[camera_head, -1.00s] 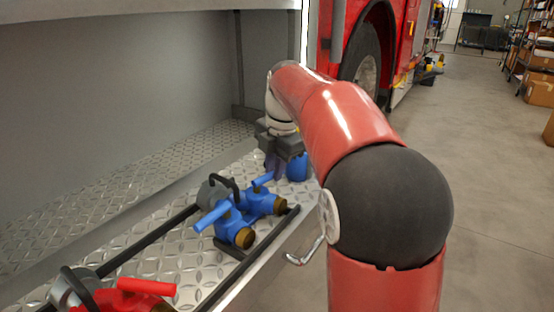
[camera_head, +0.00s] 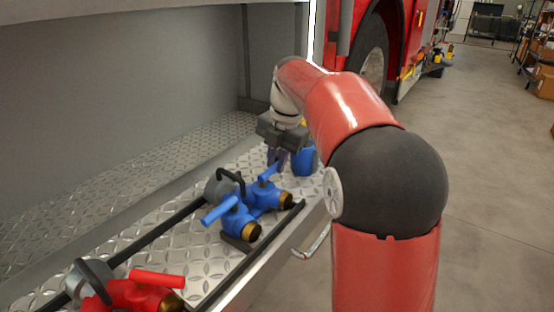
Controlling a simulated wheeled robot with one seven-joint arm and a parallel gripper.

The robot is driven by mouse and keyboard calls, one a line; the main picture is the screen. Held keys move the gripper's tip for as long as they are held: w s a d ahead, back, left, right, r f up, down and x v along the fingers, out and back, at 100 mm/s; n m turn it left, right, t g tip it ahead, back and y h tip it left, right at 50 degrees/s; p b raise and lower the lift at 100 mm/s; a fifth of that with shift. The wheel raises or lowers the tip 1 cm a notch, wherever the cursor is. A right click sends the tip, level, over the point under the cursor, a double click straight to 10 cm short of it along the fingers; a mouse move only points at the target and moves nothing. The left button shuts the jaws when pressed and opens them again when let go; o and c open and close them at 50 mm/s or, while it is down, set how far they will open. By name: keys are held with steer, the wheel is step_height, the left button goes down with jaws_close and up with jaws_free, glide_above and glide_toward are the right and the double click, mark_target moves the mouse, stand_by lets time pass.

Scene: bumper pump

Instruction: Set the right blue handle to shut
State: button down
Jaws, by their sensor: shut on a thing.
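A two-outlet blue valve (camera_head: 238,218) with brass-coloured ends sits on the diamond-plate shelf. Its left blue handle (camera_head: 219,210) points toward the lower left. Its right blue handle (camera_head: 268,174) slants up to the right, its far end at my fingers. My gripper (camera_head: 277,158) points down over the right valve body, its dark fingers shut on the end of the right handle. The exact contact is small and partly hidden by the fingers.
A red valve (camera_head: 138,290) lies at the front left of the shelf (camera_head: 165,252). A blue container (camera_head: 305,160) stands just right of my gripper. A metal hook handle (camera_head: 312,243) juts from the shelf's front edge. Open floor (camera_head: 490,200) lies to the right.

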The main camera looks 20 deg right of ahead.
steer(key=c, duration=1.3)
jaws_free()
steer(key=shift+c, duration=0.2)
step_height(320, 180, up, 8)
steer(key=s+d+p, duration=0.1)
steer(key=shift+f, duration=0.2)
steer(key=s+f+m+t, duration=0.1)
steer(key=s+f+m, duration=0.3)
steer(key=s+m, duration=0.4)
steer(key=s+a+f+m+t+h, duration=0.1)
steer(key=s+f+m, duration=0.3)
steer(key=s+m, duration=0.5)
steer(key=s+a+f+m+t, duration=0.1)
steer(key=s+f+m, duration=0.3)
steer(key=s+m, duration=0.5)
steer(key=shift+s+f+t+h, duration=0.3)
steer(key=shift+s+f+t, duration=0.1)
steer(key=shift+t, duration=0.1)
